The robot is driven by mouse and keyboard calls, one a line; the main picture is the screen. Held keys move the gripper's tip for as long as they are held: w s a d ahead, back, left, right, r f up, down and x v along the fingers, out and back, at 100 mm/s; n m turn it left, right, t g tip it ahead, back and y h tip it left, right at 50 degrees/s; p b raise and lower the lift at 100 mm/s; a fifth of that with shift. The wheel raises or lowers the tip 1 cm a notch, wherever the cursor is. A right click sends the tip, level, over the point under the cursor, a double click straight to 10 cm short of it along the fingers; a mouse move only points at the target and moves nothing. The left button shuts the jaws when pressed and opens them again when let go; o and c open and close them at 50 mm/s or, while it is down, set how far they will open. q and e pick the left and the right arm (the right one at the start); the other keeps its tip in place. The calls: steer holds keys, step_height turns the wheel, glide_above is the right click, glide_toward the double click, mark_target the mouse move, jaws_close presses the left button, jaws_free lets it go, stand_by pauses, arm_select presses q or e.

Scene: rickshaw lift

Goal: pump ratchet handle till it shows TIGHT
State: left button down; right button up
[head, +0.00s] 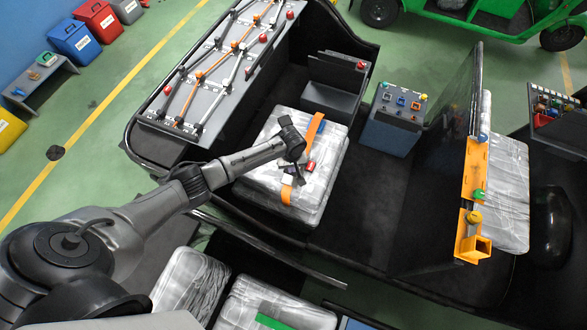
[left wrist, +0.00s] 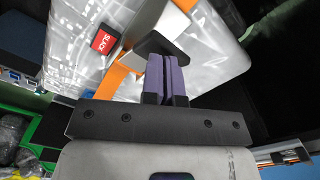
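The white wrapped bale (head: 262,177) sits on the dark vehicle bed with an orange strap (head: 317,127) across it. It also shows in the left wrist view (left wrist: 85,50). A red indicator tag (left wrist: 105,40) beside the strap reads SLACK, turned sideways; it is a small red patch in the head view (head: 310,166). My left gripper (left wrist: 163,75) is over the strap, its purple pads close together with only a thin gap. The black ratchet handle (left wrist: 162,44) is at the fingertips, and the pads appear shut on it. The handle is mostly hidden. My right gripper is not in view.
A grey rack panel with rods (head: 215,75) stands at the upper left. An open grey bin (head: 330,98) and a grey box with coloured knobs (head: 392,130) stand beyond the bale. A tall dark panel with orange brackets (head: 468,170) is at the right. More wrapped bales (head: 190,285) lie in front.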

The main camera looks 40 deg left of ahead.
arm_select(q)
steer(key=shift+f+b, duration=0.5)
steer(key=shift+f, duration=0.4)
steer(key=shift+f+b, duration=0.7)
steer(key=shift+f, duration=0.45)
step_height(320, 180, up, 9)
steer(key=p, duration=0.9)
steer(key=shift+f+p, duration=0.1)
steer(key=shift+p, duration=0.25)
